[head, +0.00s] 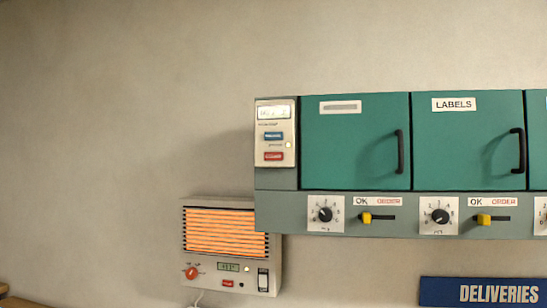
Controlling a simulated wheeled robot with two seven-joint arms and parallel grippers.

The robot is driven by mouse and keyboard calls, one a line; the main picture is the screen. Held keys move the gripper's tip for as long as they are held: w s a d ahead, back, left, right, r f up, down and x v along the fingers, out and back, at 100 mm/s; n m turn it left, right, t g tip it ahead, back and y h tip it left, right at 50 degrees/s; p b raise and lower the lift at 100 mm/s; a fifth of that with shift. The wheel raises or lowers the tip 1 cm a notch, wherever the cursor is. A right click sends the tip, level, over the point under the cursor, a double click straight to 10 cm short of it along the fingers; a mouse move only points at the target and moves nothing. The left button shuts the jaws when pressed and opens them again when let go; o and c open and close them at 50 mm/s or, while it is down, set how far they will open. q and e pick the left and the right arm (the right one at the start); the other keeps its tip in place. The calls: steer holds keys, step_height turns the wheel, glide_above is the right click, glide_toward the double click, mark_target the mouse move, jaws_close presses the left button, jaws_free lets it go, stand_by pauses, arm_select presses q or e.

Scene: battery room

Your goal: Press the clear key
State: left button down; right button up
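A pale control panel (291,118) is on the left end of the teal wall cabinet. It has a small display (274,113), a blue key (273,136) and, below that, a red key (274,156). A small pale light is at its right. The lettering on both keys is too small to read, so I cannot tell which one is the clear key. Another small red key (228,283) is on the heater-like unit lower left, its lettering also unreadable. Neither of my grippers is in view, and nothing touches the keys.
The cabinet has teal doors (350,145) with black handles that stick out, and dials and yellow sliders below. The heater-like unit (190,235) has an orange grille, a red knob and a switch. A blue DELIVERIES sign (440,291) is lower right. The wall at left is bare.

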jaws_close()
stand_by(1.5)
